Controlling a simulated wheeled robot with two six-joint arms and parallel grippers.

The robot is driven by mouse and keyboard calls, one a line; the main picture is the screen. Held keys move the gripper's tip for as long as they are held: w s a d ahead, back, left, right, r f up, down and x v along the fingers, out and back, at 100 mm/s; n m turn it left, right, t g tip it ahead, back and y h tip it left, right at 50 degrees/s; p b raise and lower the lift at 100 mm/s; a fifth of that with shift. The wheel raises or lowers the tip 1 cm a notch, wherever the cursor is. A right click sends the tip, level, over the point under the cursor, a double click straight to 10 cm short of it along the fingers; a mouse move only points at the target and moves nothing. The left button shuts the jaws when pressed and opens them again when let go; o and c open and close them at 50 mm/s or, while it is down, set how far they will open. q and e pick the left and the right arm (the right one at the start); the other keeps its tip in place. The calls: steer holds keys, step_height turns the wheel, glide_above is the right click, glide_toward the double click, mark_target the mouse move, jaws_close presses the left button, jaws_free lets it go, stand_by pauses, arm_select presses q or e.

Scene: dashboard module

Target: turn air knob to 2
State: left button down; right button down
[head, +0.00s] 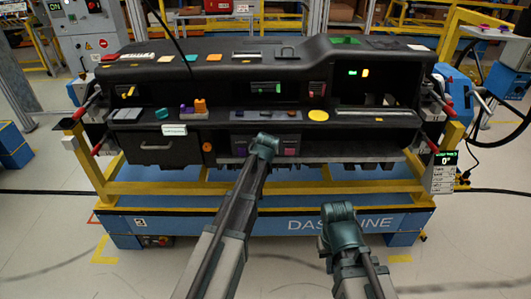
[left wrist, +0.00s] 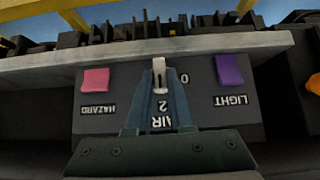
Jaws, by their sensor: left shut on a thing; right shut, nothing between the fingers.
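The air knob (left wrist: 159,68) is a small white knob on a dark panel (left wrist: 205,95), seen upside down in the left wrist view. Its white part stands upright in that picture, between the "0" label and the finger on the other side. The "2" and "AIR" labels show between my fingers. My left gripper (left wrist: 161,88) is shut on the knob. In the head view my left gripper (head: 264,143) is at the panel and hides the knob. My right gripper (head: 338,212) is shut and empty, in front of the dashboard's lower frame.
A pink hazard button (left wrist: 95,79) and a purple light button (left wrist: 229,69) flank the knob. A grey ledge (left wrist: 60,68) runs beside the panel. The black dashboard (head: 230,78) sits on a yellow frame (head: 150,188) with a blue base (head: 180,221).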

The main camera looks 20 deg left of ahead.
stand_by(0.3)
arm_select(q)
steer(key=c, duration=0.8)
jaws_free()
steer(key=p+v, duration=0.9)
steer(key=v, duration=0.4)
steer(key=shift+s+r+p, duration=0.3)
steer(key=shift+p, duration=0.1)
steer(key=shift+d, duration=0.1)
